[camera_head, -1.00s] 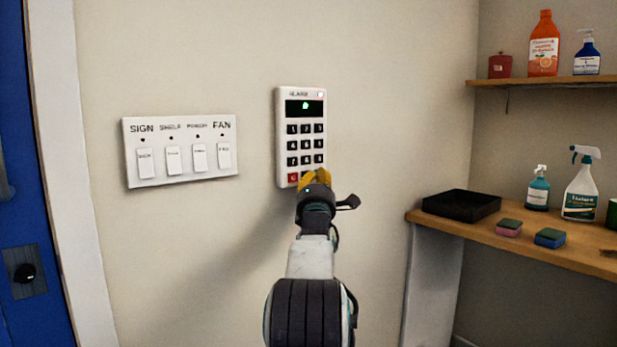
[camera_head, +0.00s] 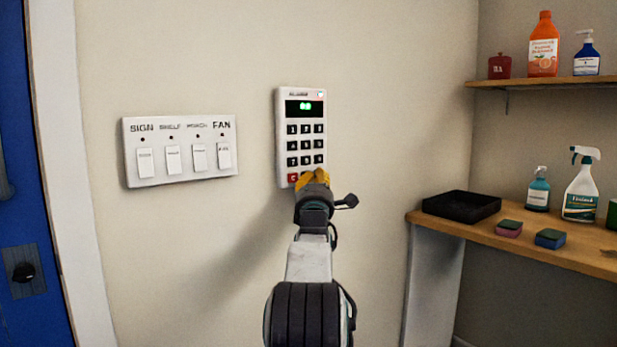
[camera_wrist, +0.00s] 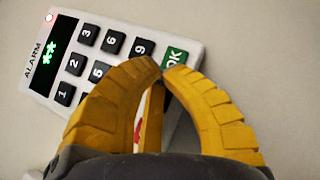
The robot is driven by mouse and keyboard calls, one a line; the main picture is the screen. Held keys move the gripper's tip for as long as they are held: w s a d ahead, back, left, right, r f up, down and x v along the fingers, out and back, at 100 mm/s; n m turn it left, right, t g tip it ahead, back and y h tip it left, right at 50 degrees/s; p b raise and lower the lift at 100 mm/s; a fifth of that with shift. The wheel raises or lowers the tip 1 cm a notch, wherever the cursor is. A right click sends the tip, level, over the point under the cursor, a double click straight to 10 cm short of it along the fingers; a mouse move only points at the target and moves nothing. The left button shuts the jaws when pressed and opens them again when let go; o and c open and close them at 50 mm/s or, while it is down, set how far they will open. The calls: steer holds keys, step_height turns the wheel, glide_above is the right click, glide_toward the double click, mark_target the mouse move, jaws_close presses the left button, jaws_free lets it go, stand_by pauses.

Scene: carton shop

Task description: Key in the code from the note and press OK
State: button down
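The white alarm keypad (camera_head: 283,140) is on the wall, with black number keys, a red key at bottom left and a green OK key (camera_wrist: 174,58). Its dark display (camera_head: 305,107) shows two green characters, which look like asterisks in the wrist view (camera_wrist: 49,54). My gripper (camera_head: 314,174) is at the keypad's bottom row, with yellow fingers. In the wrist view the fingertips (camera_wrist: 161,69) meet beside the OK key, with nothing held. The fingers hide the lower keys, and I cannot tell whether they touch one. No note is in view.
A white panel with several switches (camera_head: 180,178) is on the wall to the left. A blue door (camera_head: 25,150) stands at far left. At right, a wooden shelf (camera_head: 470,232) holds a black tray (camera_head: 460,206), sponges and spray bottles. The wall between is clear.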

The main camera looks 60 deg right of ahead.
steer(key=shift+s+a+f+b, duration=0.2)
steer(key=shift+s+b, duration=0.1)
steer(key=shift+b, duration=0.5)
steer(key=shift+s+a+r+b, duration=0.15)
steer(key=shift+s+a+b, duration=0.15)
steer(key=shift+b, duration=0.3)
steer(key=c, duration=2)
jaws_free()
